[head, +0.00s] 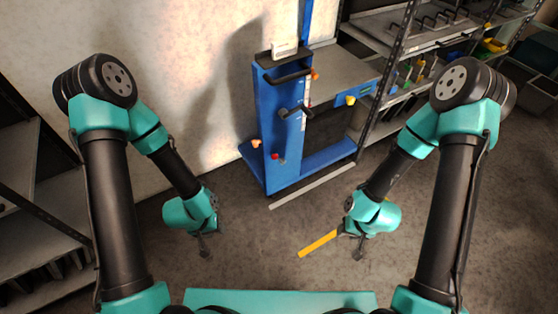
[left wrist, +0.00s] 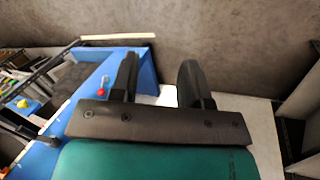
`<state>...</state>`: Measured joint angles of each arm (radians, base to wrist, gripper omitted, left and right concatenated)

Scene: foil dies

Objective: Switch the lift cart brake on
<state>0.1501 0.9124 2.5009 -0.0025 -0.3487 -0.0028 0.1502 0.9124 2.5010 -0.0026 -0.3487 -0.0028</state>
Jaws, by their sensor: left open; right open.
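The blue lift cart (head: 268,120) stands upright against the wall, its base legs on the floor. A red knob (head: 275,156) sits low on its column, with an orange knob (head: 256,143) to its left. Which part is the brake I cannot tell. A dark crank handle (head: 294,111) sticks out higher up. My left gripper (head: 205,253) is open and empty, in front and left of the cart, apart from it. The left wrist view shows its open fingers (left wrist: 158,80), with the red knob (left wrist: 104,84) beside the left finger. My right gripper (head: 358,254) is open, in front and right of the cart.
Metal shelving (head: 395,25) with bins stands right of the cart, and another rack (head: 35,215) stands at the left edge. A pale floor strip (head: 312,187) runs before the cart; a yellow strip (head: 318,243) lies nearer. The floor between my grippers is otherwise clear.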

